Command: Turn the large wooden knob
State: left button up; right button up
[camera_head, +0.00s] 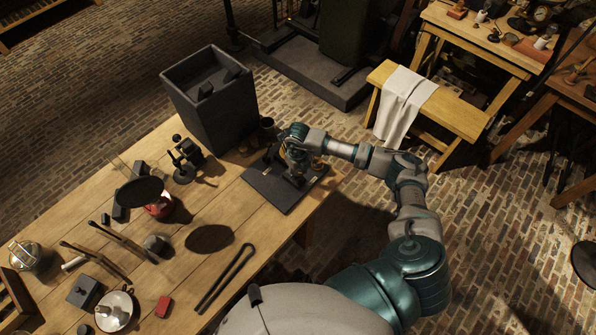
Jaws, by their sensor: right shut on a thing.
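My right arm reaches in from the lower right to a dark flat board (272,190) at the right end of the wooden table. A small dark device stands on this board. My right gripper (294,172) is at the device, shut on what appears to be the large wooden knob. The gripper and wrist hide most of the knob and device, so the knob's turn angle cannot be told. A small brownish part (317,165) shows beside the gripper. My left gripper is not in view.
A tall dark open bin (215,110) stands behind the board. A bench with white cloth (404,105) stands beyond.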

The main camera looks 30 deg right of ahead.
jog(key=m, duration=0.3)
jog(key=shift+w+m+p, duration=0.1)
jog(key=shift+m+p, duration=0.2)
jog(key=shift+m, duration=0.1)
jog(key=m, duration=0.3)
jog(key=shift+r+m+p, duration=0.1)
jog(key=shift+m+p, duration=0.2)
jog(key=shift+p, duration=0.1)
jog(key=m+p, duration=0.2)
jog(key=m, duration=0.4)
jog(key=shift+w, duration=0.1)
jog(key=m+p, duration=0.3)
jog(key=m, duration=0.3)
jog(key=shift+r+m, duration=0.1)
jog(key=shift+m, duration=0.3)
jog(key=m+p, duration=0.2)
jog(key=m, duration=0.2)
jog(key=shift+p, duration=0.3)
jog(key=shift+w+m+p, duration=0.1)
jog(key=shift+m+p, duration=0.55)
jog(key=shift+m, duration=0.85)
